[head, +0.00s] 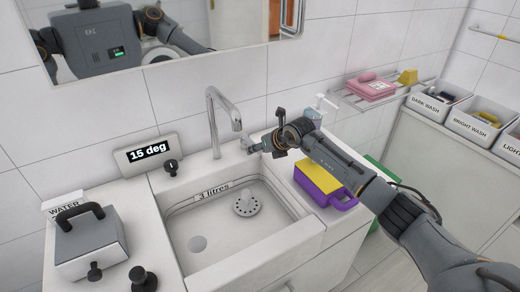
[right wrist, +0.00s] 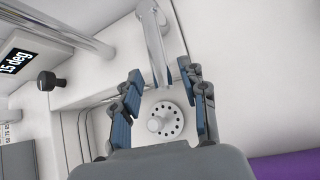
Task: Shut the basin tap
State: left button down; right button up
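The chrome basin tap (head: 213,125) rises behind the basin (head: 185,262) with a curved spout pointing down over it. My right gripper (head: 258,148) is beside the spout end, to its right, above the basin's back right corner. In the right wrist view its two fingers (right wrist: 163,95) are spread apart, with the chrome tube of the tap (right wrist: 153,35) reaching in toward the gap between them. Nothing is clearly gripped. The tap's handle is not clear, being partly hidden by my gripper in the head view. No running water shows. My left gripper is not directly in view.
A grey shower-head-like strainer (head: 247,204) lies in the basin. A display reading 15 deg (head: 148,153) and a black knob (head: 171,167) are at left. A grey handled box (head: 88,245) stands front left.

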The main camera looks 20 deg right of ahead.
jog(key=v, duration=1.2)
dwell(0.4)
